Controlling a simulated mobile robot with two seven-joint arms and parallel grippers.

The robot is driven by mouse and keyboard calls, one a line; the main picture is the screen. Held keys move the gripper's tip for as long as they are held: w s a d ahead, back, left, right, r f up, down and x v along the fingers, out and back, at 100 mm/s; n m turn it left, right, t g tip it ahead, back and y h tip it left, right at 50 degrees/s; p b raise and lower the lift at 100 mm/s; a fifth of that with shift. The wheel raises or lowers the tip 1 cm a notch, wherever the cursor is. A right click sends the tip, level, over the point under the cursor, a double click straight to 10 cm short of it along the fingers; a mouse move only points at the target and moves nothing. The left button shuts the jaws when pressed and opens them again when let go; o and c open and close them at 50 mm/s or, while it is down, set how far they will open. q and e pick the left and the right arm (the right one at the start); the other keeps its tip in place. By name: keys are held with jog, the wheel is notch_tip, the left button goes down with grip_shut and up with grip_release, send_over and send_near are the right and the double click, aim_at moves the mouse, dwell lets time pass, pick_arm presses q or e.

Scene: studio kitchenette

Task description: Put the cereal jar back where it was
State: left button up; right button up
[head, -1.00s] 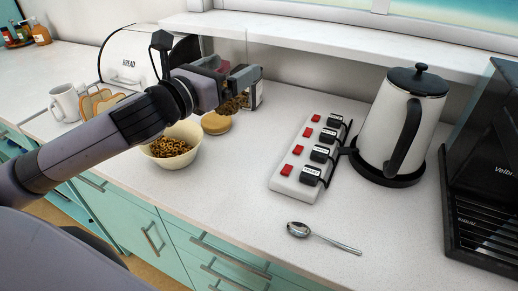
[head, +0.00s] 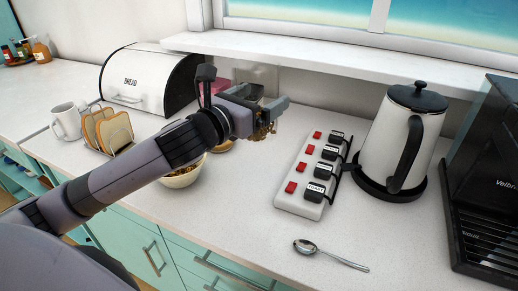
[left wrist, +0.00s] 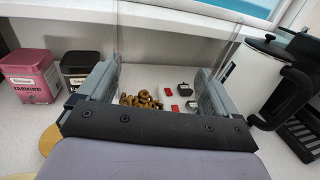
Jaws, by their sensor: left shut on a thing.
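My left gripper (head: 272,108) is shut on the clear cereal jar and holds it above the counter, right of the bowl. The jar's see-through walls (left wrist: 172,42) rise between the fingers (left wrist: 153,92) in the left wrist view. Brown cereal rings (left wrist: 145,100) lie low in it; a few also show below the gripper in the head view (head: 264,132). Most of the jar is hard to make out in the head view. A round wooden lid (left wrist: 48,139) lies on the counter, mostly hidden by my arm in the head view. My right gripper is not in view.
A bowl (head: 181,181) of cereal sits under my forearm. A pink tin (left wrist: 30,76) and a black tin (left wrist: 80,69) stand by the back wall. A power strip (head: 313,178), kettle (head: 405,135) and spoon (head: 330,255) are to the right. A shelf (head: 330,58) overhangs the back.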

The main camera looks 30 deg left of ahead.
pick_arm(q)
notch_tip(320, 180, down, 11)
jog(key=shift+r+b, duration=0.1)
jog(key=shift+b, duration=0.8)
jog(key=shift+f, duration=0.2)
jog(key=o, duration=0.9)
jog(key=shift+f, duration=0.15)
jog(key=shift+o, duration=0.4)
jog(key=shift+r, duration=0.35)
jog(key=shift+s+f, duration=0.2)
jog(key=shift+s, duration=0.15)
jog(key=s, duration=0.3)
jog(key=s+a+b, duration=0.1)
jog(key=s, duration=0.5)
jog(key=shift+s+a+b, duration=0.3)
jog(key=shift+s+a, duration=0.05)
jog(key=shift+a, duration=0.05)
jog(key=shift+s+a, duration=0.1)
jog(key=shift+s, duration=0.65)
